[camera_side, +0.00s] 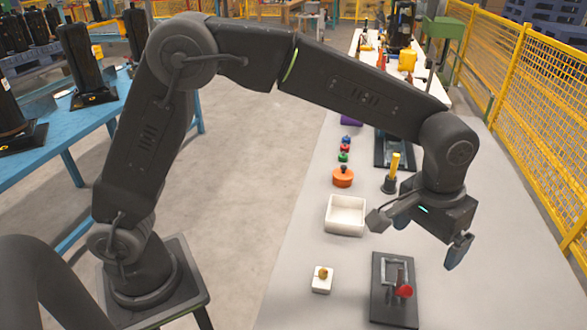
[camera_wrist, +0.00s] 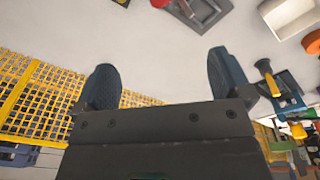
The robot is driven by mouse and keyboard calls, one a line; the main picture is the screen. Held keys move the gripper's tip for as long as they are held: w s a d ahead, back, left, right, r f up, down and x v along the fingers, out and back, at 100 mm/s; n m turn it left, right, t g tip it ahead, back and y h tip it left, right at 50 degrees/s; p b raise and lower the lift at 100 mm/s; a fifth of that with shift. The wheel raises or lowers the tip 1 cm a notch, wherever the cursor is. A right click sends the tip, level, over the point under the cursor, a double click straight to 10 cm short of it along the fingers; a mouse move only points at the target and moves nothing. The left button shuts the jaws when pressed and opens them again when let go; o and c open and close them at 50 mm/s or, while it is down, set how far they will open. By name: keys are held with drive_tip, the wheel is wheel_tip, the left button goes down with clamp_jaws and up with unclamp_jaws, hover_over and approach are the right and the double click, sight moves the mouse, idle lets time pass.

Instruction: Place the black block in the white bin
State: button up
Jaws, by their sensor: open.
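The white bin (camera_side: 345,228) is a small open square box on the light table, left of my gripper in the side view. Part of it shows at the top right of the wrist view (camera_wrist: 290,14), and it looks empty. My gripper (camera_side: 418,238) is open above the table, to the right of the bin. In the wrist view its two dark fingers (camera_wrist: 162,78) stand wide apart with only bare tabletop between them. I cannot make out a separate black block in either view; my arm and gripper hide part of the table.
An orange round part (camera_side: 343,178) and a yellow-handled item (camera_side: 392,170) stand behind the bin. Yellow fencing (camera_side: 540,110) borders the right side.

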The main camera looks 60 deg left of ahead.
drive_tip(key=s+a+r+t, duration=0.1)
drive_tip(key=s+a+r, duration=0.3)
drive_tip(key=a, duration=0.5)
drive_tip(key=s+a+r+t, duration=0.2)
drive_tip(key=s+a+r, duration=0.3)
drive_tip(key=s+a, duration=0.4)
drive_tip(key=shift+s+a+r, duration=0.15)
drive_tip(key=shift+s+r, duration=0.05)
drive_tip(key=shift+s, duration=0.05)
drive_tip(key=shift+t+y, duration=0.3)
drive_tip(key=shift+t, duration=0.5)
drive_tip(key=s+a, duration=0.1)
drive_tip(key=s, duration=0.1)
drive_tip(key=s+a+f, duration=0.1)
drive_tip(key=s, duration=0.1)
drive_tip(key=s+a+f, duration=0.1)
drive_tip(key=s, duration=0.1)
drive_tip(key=shift+s+a+f, duration=0.1)
drive_tip(key=shift+s+a, duration=0.2)
drive_tip(key=shift+a, duration=0.1)
drive_tip(key=shift+c, duration=0.2)
drive_tip(key=shift+s+a+f, duration=0.1)
drive_tip(key=shift+s+f, duration=0.05)
drive_tip(key=shift+s, duration=0.1)
drive_tip(key=shift+c, duration=0.4)
